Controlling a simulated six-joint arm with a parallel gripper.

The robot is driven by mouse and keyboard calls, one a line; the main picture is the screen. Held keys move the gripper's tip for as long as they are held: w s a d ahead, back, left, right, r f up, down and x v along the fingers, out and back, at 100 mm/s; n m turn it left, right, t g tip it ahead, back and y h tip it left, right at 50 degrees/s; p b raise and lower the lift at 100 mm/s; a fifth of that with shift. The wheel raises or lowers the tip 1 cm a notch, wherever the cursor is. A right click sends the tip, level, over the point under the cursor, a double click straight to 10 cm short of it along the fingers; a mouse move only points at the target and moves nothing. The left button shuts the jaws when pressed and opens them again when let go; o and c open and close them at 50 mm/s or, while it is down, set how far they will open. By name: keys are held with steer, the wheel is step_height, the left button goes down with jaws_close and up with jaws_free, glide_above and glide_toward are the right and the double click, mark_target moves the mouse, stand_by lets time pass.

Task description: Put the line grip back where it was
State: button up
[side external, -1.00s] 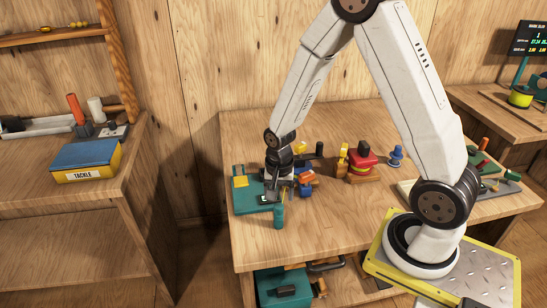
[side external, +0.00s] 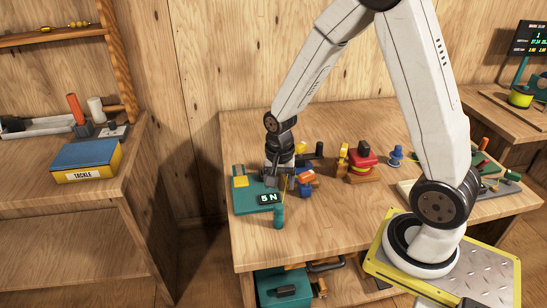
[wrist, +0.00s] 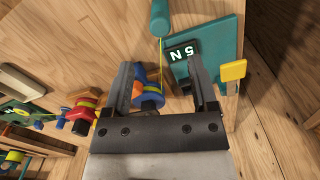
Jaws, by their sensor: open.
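A teal cylindrical grip (side external: 279,217), which I take to be the line grip, is at the front edge of the teal board; a thin yellow line runs from it toward the blue and orange reel (side external: 305,186). In the wrist view the grip (wrist: 160,18) is at the top, beyond my fingertips, and the reel (wrist: 149,96) is between and below them. My gripper (side external: 277,180) is open and empty over the board (side external: 247,199), apart from the grip. In the wrist view its fingers (wrist: 160,68) are spread. A dark display reading "5 N" (side external: 268,198) sits on the board.
A yellow block (side external: 241,181) is on the board's left part. A red and yellow piece on a wooden base (side external: 362,165) and a blue piece (side external: 396,155) stand to the right. The front middle of the table (side external: 340,220) is clear.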

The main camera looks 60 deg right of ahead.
steer(key=shift+s+a+r+n, duration=0.2)
steer(key=shift+a+r+n, duration=0.15)
steer(key=shift+n, duration=0.25)
steer(key=s+a+r+n+t, duration=0.2)
steer(key=s+a+r+n, duration=0.3)
steer(key=n, duration=0.5)
steer(key=shift+s+r+n+t, duration=0.15)
steer(key=shift+s+n+t, duration=0.15)
steer(key=shift+s+n, duration=0.1)
steer(key=shift+w, duration=0.1)
stand_by(0.3)
